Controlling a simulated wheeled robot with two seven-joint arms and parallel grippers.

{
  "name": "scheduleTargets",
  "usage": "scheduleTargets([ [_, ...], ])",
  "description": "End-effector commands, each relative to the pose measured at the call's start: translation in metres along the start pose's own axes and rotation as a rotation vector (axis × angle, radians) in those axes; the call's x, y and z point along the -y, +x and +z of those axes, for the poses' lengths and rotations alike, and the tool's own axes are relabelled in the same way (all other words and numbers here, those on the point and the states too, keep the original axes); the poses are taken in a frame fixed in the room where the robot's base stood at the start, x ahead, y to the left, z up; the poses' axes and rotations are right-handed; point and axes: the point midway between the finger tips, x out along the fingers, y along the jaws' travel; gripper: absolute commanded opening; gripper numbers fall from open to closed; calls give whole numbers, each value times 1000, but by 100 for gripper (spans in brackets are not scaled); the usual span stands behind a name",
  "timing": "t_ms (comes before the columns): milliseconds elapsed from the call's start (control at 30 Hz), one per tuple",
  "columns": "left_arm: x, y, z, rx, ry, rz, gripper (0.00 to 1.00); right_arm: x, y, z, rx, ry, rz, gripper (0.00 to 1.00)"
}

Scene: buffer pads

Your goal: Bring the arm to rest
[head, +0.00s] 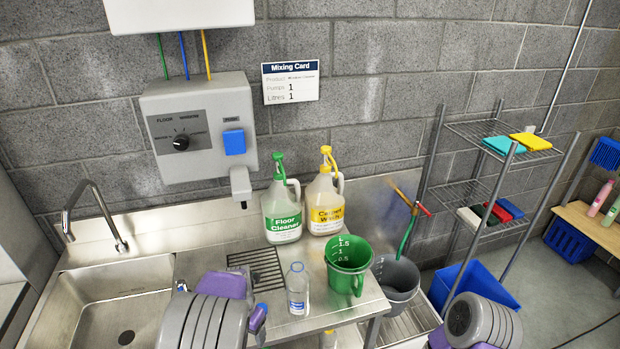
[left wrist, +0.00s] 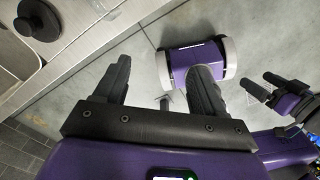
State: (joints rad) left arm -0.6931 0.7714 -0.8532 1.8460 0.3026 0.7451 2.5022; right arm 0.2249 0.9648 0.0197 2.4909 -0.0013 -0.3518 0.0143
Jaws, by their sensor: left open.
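My left arm (head: 215,312) comes in at the lower left of the head view, in front of the sink and counter edge; its fingertips cannot be made out there. In the left wrist view my left gripper (left wrist: 160,85) has its two black fingers wide apart with nothing between them, above the grey floor. My right arm (head: 482,322) shows at the lower right of the head view. My right gripper (left wrist: 257,80) shows small at the right of the left wrist view, its fingers apart and empty.
A steel sink (head: 112,312) lies left. The counter holds a green jug (head: 348,266), a clear bottle (head: 298,290), a green floor cleaner bottle (head: 282,210) and a yellow one (head: 325,202). A grey bucket (head: 397,282) and wire shelf (head: 470,180) stand right.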

Motion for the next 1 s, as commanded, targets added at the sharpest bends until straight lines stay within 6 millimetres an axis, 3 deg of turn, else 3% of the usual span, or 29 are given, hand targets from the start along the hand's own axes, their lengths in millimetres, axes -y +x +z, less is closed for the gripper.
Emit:
scheduleTargets([
  [33,-1,13,-7,-13,45,-4,70,-1,2,0,-1,0,0,100],
  [367,-1,78,-36,-37,423,-22,70,-4,11,-1,-2,0,0,100],
  [567,10,134,-68,-34,791,-62,70,-8,20,-1,0,0,0,100],
  [800,45,202,-114,59,1405,-119,70,-13,34,-2,-1,0,0,100],
  [1000,87,236,-143,220,1900,-104,70,-17,45,-2,-1,0,0,100],
])
